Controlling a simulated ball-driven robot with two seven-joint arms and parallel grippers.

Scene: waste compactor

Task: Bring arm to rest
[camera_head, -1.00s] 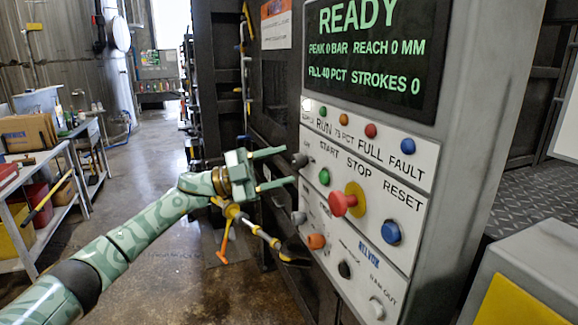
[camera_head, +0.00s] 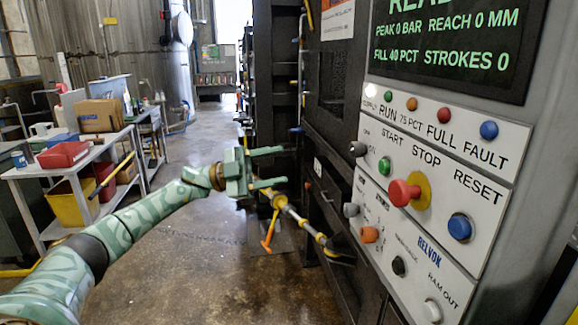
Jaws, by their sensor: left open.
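My left arm comes in from the lower left, green with a leaf-like pattern. Its left gripper (camera_head: 272,167) is open and empty, with its two fingers pointing right toward the compactor. It hangs in the air left of the control panel (camera_head: 452,190), apart from the buttons. The panel carries a green start button (camera_head: 385,166), a red stop button on a yellow collar (camera_head: 402,192) and a blue reset button (camera_head: 460,227). The screen (camera_head: 447,38) above shows peak 0 bar, reach 0 mm, fill 40 pct and strokes 0. My right gripper is not in view.
An orange-handled tool (camera_head: 270,232) shows beyond the gripper.

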